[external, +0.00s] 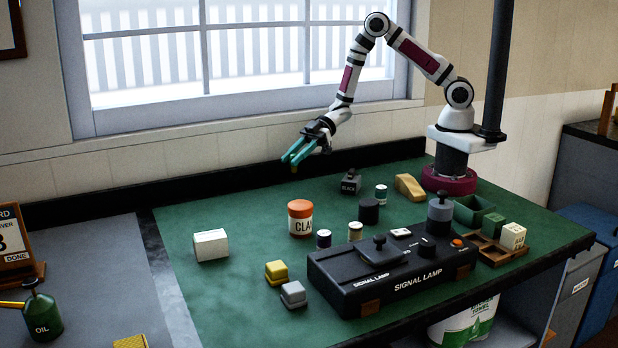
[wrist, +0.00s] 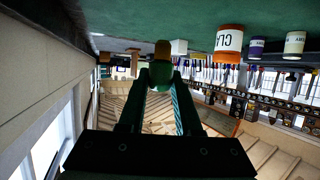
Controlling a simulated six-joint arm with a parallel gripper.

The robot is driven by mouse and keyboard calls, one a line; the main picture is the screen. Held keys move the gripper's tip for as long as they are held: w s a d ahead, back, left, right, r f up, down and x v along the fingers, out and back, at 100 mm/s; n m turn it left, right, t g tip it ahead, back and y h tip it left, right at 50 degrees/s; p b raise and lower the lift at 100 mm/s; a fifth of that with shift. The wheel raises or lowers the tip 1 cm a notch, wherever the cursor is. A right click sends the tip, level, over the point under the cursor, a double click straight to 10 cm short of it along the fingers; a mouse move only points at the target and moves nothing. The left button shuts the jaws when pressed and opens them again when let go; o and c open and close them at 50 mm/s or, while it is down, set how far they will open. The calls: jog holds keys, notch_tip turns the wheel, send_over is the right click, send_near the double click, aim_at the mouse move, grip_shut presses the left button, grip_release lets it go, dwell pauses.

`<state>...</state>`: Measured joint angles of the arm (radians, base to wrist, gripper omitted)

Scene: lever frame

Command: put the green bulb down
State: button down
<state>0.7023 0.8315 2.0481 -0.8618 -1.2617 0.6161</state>
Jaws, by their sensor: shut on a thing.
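My gripper (external: 293,159) is in the air above the back of the green bench mat (external: 225,280), left of my base. In the wrist view its fingers (wrist: 161,78) are shut on the green bulb (wrist: 161,70). The bulb's orange-brown end (wrist: 162,50) points away from the fingers, toward the mat. In the external view only a small brownish tip shows below the fingers, and the green part cannot be made out. The black signal lamp box (external: 390,275) stands at the front, with a lever and an orange button on top.
An orange-lidded clay jar (external: 300,218) stands below and in front of my gripper. Small spools, a black-labelled block (external: 351,183) and a wooden wedge (external: 409,187) are to the right. A white block (external: 210,245) is at left. The mat between white block and jar is clear.

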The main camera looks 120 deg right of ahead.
jog(key=w+a+f, duration=0.1)
jog(key=a, duration=0.1)
jog(key=w+a+f, duration=0.1)
jog(key=w+f, duration=0.1)
jog(key=shift+w+a+f, duration=0.15)
jog(key=shift+w+a, duration=0.1)
jog(key=shift+a, duration=0.1)
notch_tip(320, 180, down, 3)
jog(key=shift+f, duration=0.4)
jog(key=c, duration=0.6)
grip_release()
jog(key=shift+f, duration=0.1)
